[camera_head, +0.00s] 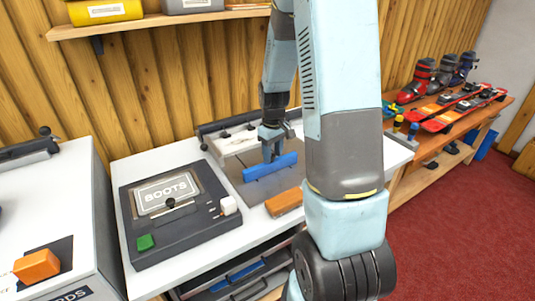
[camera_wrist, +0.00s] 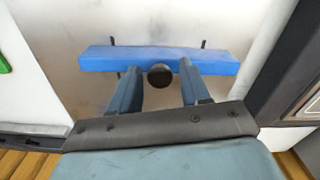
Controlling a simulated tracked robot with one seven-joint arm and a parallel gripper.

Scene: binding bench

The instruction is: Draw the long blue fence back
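The long blue fence (camera_head: 271,167) is a straight blue bar lying across the grey bed of a bench machine. In the wrist view the fence (camera_wrist: 110,59) spans the upper middle, with a round dark knob (camera_wrist: 160,76) at its centre and thin dark slots or rods near both ends. My gripper (camera_head: 271,150) is over the fence, pointing down. In the wrist view my gripper (camera_wrist: 159,75) is open, one finger on each side of the knob, with a visible gap on both sides. The fingertips reach the fence's near edge; whether they touch it cannot be told.
An orange block (camera_head: 285,202) lies in front of the fence. A dark machine with a BOOTS plate (camera_head: 168,191), a green button (camera_head: 145,242) and a white knob stands left. A shelf (camera_head: 160,22) hangs above. Skis and boots lie on a right-hand bench (camera_head: 440,140).

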